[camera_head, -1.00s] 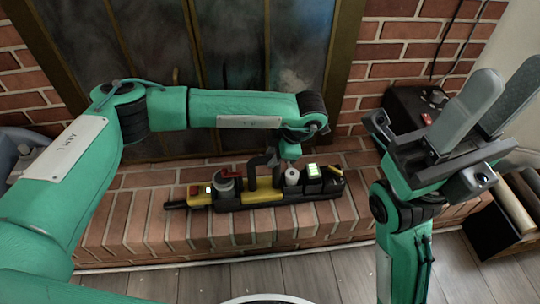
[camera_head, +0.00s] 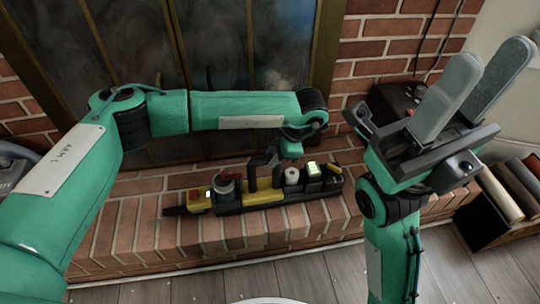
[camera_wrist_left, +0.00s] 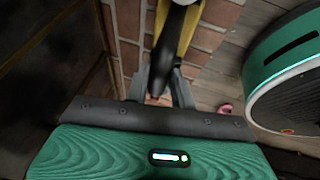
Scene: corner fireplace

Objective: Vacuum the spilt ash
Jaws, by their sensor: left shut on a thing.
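A long black-and-yellow carrier (camera_head: 262,198) with a raised dark handle lies along the brick hearth. It holds a grey round canister, a white roll and small devices with lit green screens. My left gripper (camera_head: 272,158) reaches down over its middle and is shut on the handle; in the left wrist view the fingers (camera_wrist_left: 160,90) flank the dark handle, with yellow behind. I cannot tell whether the carrier touches the bricks. My right gripper (camera_head: 490,75) points up at the right, open and empty. I cannot make out any spilt ash or a clear vacuum.
The brick hearth (camera_head: 130,235) runs below dark glass fireplace doors (camera_head: 275,50). A black box (camera_head: 395,98) with a cable stands behind my right gripper. A dark crate (camera_head: 485,222) with log-like pieces is at the right. A grey rounded object (camera_head: 12,165) is at far left.

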